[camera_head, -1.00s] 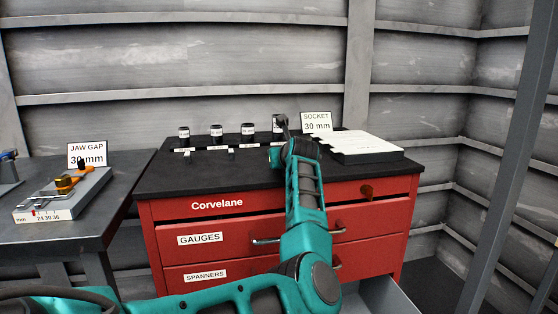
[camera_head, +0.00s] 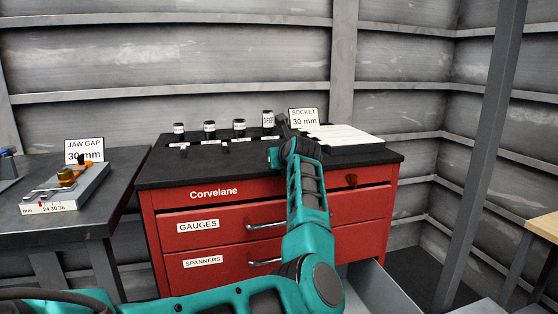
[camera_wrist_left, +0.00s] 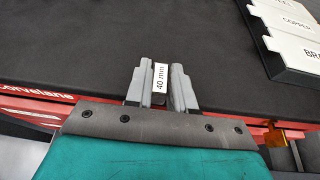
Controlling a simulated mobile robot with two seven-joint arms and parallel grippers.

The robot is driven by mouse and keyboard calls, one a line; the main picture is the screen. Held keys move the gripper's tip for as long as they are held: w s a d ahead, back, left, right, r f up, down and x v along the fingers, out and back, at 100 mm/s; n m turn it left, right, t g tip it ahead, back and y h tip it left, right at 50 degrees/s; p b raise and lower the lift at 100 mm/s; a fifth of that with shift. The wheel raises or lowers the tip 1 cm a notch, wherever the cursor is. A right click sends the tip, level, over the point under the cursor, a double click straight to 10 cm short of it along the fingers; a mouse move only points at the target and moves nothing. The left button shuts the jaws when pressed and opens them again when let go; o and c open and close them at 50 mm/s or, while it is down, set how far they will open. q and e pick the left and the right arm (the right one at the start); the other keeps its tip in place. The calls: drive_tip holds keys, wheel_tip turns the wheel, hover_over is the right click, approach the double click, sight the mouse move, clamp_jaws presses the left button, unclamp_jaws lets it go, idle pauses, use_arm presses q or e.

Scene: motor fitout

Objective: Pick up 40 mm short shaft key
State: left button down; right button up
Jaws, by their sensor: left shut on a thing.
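In the left wrist view the 40 mm shaft key (camera_wrist_left: 160,78), with a white "40 mm" label, stands between the two grey fingers of my left gripper (camera_wrist_left: 160,88). The fingers are shut on it, over the black cabinet top. In the head view my left gripper (camera_head: 284,128) is over the back right of the cabinet top, beside the white tray; the key cannot be made out there. My right gripper is not in view.
The red cabinet (camera_head: 215,192) has a black top with several labelled sockets (camera_head: 209,130) along the back left. A drawer (camera_head: 378,290) is open low down. A bench (camera_head: 120,170) stands at left.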

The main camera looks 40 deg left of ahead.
use_arm(q)
drive_tip(key=c, duration=0.9)
unclamp_jaws()
drive_tip(key=p+v, duration=0.1)
drive_tip(key=v, duration=1.2)
drive_tip(key=shift+f, duration=0.1)
